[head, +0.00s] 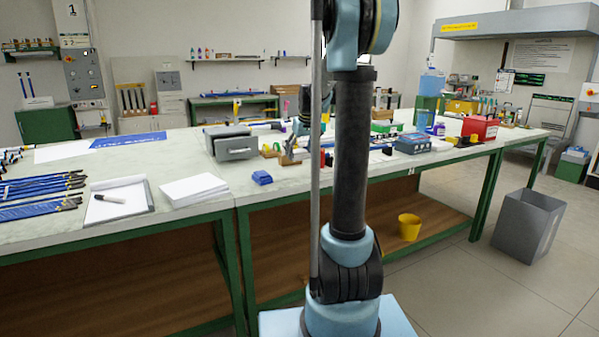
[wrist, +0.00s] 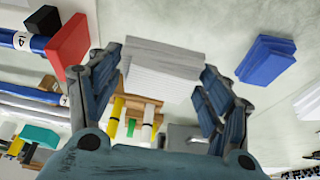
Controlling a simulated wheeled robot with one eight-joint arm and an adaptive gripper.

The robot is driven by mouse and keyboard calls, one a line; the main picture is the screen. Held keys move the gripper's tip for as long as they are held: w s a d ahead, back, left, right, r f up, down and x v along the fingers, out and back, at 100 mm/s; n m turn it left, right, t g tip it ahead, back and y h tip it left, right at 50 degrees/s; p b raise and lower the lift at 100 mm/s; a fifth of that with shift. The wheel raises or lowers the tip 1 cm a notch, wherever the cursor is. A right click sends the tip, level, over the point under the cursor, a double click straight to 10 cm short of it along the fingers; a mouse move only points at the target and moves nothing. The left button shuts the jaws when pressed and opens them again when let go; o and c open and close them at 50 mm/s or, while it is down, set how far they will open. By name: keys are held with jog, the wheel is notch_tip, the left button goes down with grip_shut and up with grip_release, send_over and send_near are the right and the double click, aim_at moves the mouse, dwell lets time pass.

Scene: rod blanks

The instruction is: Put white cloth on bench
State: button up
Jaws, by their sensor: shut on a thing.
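The white cloth (wrist: 165,60) is a folded, layered pad between the fingertips of my gripper (wrist: 160,70) in the wrist view. My gripper is shut on it, one finger at each side. Whether the cloth touches the bench or hangs just above it I cannot tell. The pale bench (head: 225,198) has green legs and runs across the head view. In that view my arm hides much of the middle of the bench, and the cloth cannot be made out.
A folded blue pad (wrist: 265,60) lies right of the cloth. A red block (wrist: 68,45) and rods are at the left. A wooden rack (wrist: 140,105) with yellow and white pieces is close below the cloth. A white stack (head: 193,190) lies near the bench's front edge.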

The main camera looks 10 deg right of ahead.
aim_at(299, 174)
jog(key=shift+d+f, duration=0.15)
jog(key=shift+f, duration=3.4)
jog(key=o, duration=1)
jog(key=shift+r, duration=0.1)
